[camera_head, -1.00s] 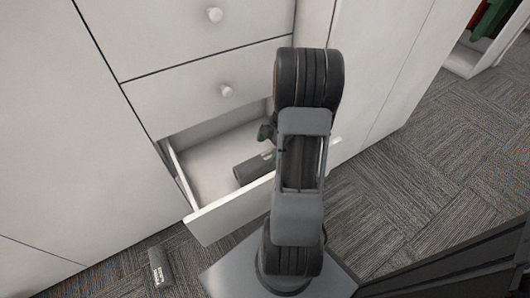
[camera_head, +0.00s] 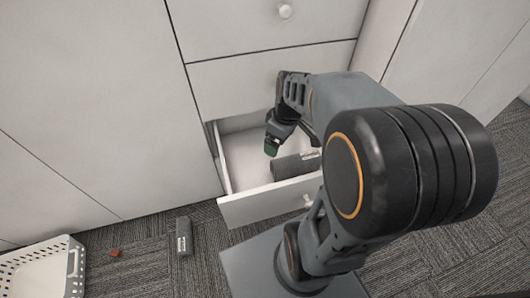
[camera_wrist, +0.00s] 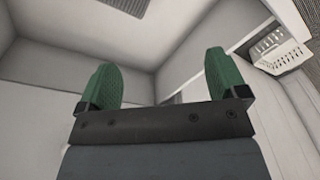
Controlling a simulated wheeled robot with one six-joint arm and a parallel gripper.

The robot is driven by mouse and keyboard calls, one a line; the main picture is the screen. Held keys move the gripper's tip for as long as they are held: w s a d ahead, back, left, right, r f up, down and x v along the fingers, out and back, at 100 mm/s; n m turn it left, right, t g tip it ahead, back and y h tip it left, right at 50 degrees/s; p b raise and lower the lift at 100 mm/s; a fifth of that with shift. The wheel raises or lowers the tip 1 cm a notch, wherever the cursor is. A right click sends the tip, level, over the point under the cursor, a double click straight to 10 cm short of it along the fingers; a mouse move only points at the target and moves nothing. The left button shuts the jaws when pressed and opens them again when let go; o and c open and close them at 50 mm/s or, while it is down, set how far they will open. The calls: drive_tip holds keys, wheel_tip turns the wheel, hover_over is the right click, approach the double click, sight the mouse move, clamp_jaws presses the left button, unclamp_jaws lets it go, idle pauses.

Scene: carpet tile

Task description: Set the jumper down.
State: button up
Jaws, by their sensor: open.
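A dark grey, rolled-looking bundle (camera_head: 297,166) lies in the open bottom drawer (camera_head: 246,208); I cannot tell for sure that it is the jumper. My gripper (camera_head: 271,147) is at the drawer, just left of the bundle and above the drawer floor. In the wrist view my gripper's green fingers (camera_wrist: 160,82) stand wide apart with nothing between them. No jumper can be made out in the wrist view. My arm hides part of the drawer's right side.
A dark object with pale print (camera_head: 184,236) lies on the carpet in front of the cabinet. A small reddish-brown piece (camera_head: 115,253) lies left of it. A white slotted basket (camera_head: 72,272) stands at the lower left and also shows in the wrist view (camera_wrist: 278,50).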

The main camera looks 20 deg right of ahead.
drive_tip(key=s+a+r+m+t+h, duration=0.1)
drive_tip(key=s+a+r+m+t, duration=0.1)
drive_tip(key=s+a+m, duration=0.2)
drive_tip(key=shift+s+a+r+m, duration=0.15)
drive_tip(key=shift+s+a+m, duration=0.2)
drive_tip(key=shift+a+m, duration=1.05)
